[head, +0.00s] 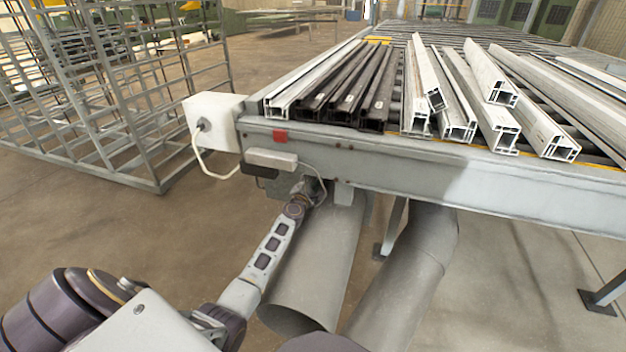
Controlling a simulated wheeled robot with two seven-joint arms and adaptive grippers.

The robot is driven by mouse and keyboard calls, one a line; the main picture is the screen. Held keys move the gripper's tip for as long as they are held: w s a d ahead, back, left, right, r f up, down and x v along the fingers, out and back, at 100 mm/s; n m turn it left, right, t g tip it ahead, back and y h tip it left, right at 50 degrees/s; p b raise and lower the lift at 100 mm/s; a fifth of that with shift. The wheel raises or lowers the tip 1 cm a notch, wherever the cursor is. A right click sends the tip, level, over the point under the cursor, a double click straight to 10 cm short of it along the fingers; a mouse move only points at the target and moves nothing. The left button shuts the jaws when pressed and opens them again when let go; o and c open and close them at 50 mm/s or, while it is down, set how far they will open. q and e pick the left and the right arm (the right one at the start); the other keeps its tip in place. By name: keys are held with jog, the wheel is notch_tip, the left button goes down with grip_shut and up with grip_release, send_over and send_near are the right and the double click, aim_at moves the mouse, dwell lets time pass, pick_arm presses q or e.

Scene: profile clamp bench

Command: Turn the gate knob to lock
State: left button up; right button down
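A grey bench (400,165) with a roller top fills the right half of the head view. A white box (212,120) with a small dark round fitting and a pale cable is at its left corner. I cannot make out which part is the gate knob. My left arm reaches up from the lower left. Its far end, with the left gripper (313,190), is close under the bench's front edge. The fingers are too small and partly hidden to tell their state. My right gripper is out of view.
White profiles (476,90) and dark profiles (345,85) lie along the bench top, some ends near the front edge. Large grey pipes (335,250) run below the bench near my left arm. A metal rack (100,90) stands at the left. Floor between rack and bench is clear.

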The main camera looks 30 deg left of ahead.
pick_arm(q)
jog(key=o, duration=0.9)
jog(key=shift+a+r, duration=0.1)
jog(key=shift+r, duration=0.05)
jog(key=shift+c, duration=0.2)
jog(key=shift+o, duration=0.4)
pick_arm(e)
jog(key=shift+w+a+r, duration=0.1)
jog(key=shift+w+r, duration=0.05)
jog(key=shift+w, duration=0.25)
pick_arm(q)
jog(key=shift+n, duration=0.4)
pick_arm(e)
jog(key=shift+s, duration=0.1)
